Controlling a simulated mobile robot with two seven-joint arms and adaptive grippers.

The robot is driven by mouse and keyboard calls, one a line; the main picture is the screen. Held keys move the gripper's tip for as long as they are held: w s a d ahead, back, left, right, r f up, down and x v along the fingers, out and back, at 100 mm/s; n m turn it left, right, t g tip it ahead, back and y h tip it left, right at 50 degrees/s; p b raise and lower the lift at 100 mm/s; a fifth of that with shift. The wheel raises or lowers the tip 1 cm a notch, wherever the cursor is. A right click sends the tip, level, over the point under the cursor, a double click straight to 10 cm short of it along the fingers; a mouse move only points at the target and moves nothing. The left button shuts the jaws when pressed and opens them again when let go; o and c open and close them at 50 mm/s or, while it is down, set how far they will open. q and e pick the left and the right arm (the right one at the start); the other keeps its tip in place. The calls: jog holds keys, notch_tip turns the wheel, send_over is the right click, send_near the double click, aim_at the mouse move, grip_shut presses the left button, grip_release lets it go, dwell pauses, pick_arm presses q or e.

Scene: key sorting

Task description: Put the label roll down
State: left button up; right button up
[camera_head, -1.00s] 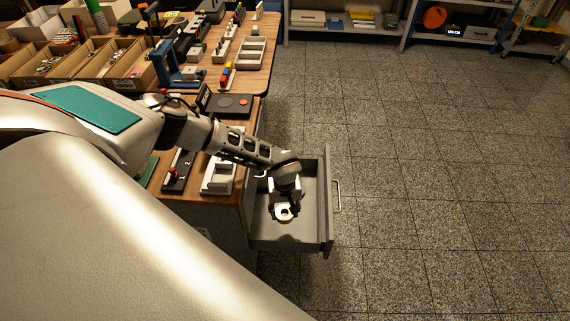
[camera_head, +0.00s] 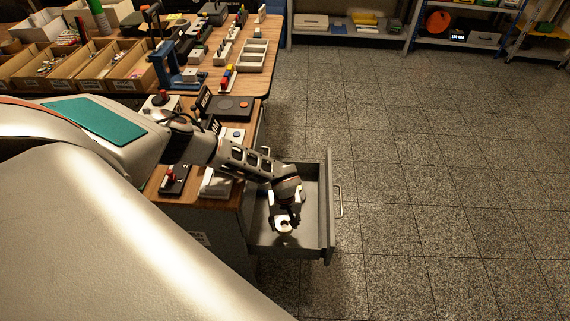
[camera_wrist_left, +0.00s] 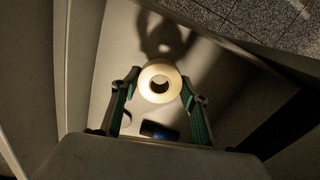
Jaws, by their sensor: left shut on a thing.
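The label roll (camera_head: 279,227) is a pale ring with a dark hole. My left gripper (camera_head: 285,222) is shut on it and holds it within the outline of the open grey drawer (camera_head: 329,205). In the left wrist view the roll (camera_wrist_left: 146,82) sits between the two fingertips (camera_wrist_left: 160,86), its hole facing the camera. A gap between roll and drawer floor is hard to judge; a shadow of gripper and roll falls on the grey surface beyond. My right gripper is not in view.
A dark blue object (camera_wrist_left: 158,131) lies below the roll in the wrist view, partly hidden by my gripper. The drawer's handle (camera_head: 338,200) faces the open tiled floor (camera_head: 440,190). The wooden table (camera_head: 258,83) at left carries trays, boxes and small parts.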

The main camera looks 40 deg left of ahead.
pick_arm(q)
jog(key=o, duration=1.1)
jog(key=shift+r, duration=0.1)
